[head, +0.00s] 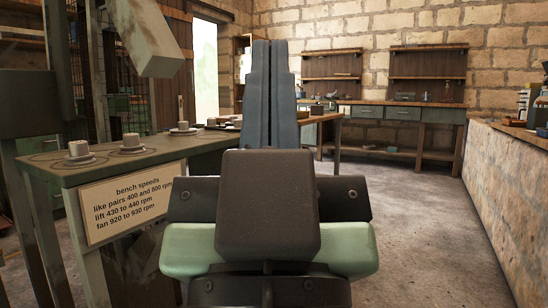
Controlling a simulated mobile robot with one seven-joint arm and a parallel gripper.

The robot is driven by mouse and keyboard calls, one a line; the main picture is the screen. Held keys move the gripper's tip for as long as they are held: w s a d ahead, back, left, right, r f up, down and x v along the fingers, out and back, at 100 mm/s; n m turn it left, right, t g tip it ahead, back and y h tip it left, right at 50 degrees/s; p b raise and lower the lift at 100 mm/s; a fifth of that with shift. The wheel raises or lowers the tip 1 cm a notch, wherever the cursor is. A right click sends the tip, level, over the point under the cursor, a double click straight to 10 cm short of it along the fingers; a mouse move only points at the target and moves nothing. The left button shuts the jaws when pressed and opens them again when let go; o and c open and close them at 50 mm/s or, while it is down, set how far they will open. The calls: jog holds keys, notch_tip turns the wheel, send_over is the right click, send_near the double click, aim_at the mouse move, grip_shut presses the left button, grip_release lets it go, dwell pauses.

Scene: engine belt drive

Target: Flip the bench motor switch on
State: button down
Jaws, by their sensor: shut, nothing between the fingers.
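The workbench (60,178) stands at the left and carries a card (128,202) headed "bench speeds". On its top sit several round pale pieces on discs, such as one at the near end (78,150), one beside it (131,142) and one with an upright pin (183,118). I cannot make out the motor switch; part of the bench is hidden behind my gripper. My gripper (270,46) fills the middle of the view, pointing away from me. Its two long dark fingers lie together, shut and empty, to the right of these pieces.
A pale block (145,38) hangs over the bench beside a dark post (62,65). A long bench with drawers (410,114) runs along the back wall. A stone-sided counter (515,165) stands at the right. The floor (415,215) between is clear.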

notch_tip(320, 180, up, 23)
jog(key=p, duration=2)
jog(key=shift+r, duration=0.1)
jog(key=shift+w, duration=0.1)
